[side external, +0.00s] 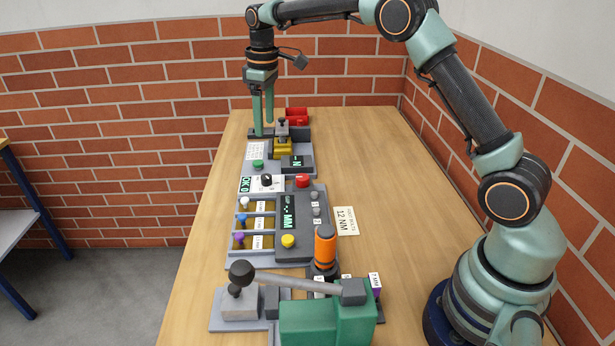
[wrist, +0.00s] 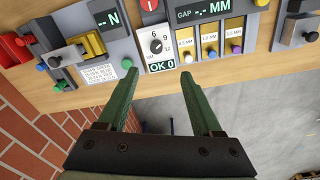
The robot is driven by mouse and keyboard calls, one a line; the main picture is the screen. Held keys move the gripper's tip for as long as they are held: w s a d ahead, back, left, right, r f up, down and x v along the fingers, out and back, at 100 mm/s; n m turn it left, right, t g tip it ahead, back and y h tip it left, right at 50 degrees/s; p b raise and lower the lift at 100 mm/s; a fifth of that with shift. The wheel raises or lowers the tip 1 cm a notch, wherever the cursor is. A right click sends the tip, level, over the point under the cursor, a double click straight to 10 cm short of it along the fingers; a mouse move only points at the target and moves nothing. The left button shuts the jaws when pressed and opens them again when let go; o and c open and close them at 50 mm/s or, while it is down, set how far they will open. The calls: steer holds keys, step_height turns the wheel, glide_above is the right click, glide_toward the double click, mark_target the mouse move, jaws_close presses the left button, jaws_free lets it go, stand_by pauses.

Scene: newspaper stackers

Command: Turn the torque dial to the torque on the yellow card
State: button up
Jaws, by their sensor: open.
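The torque dial (wrist: 156,46) is a black knob on a white plate with the numbers 6, 9 and 12 in the wrist view. It also shows in the side external view (side external: 266,180); I cannot tell its exact setting. A small display (wrist: 161,68) reading "OK 0" is beside it. The pale yellow card (side external: 345,221) lies on the table right of the gap panel and reads "12 NM". My gripper (side external: 263,127) is open and empty at the far end of the bench. In the wrist view its fingertips (wrist: 159,78) point towards the dial plate, apart from it.
The gap panel (side external: 287,250) has coloured knobs and buttons. An orange-handled tool (side external: 325,246) and a green lever press (side external: 325,322) stand nearer.

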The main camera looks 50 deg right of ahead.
glide_toward(266, 176)
steer(key=shift+n+g, duration=0.3)
steer(key=shift+n, duration=0.1)
steer(key=f, duration=0.9)
steer(key=shift+w, duration=0.2)
jaws_close()
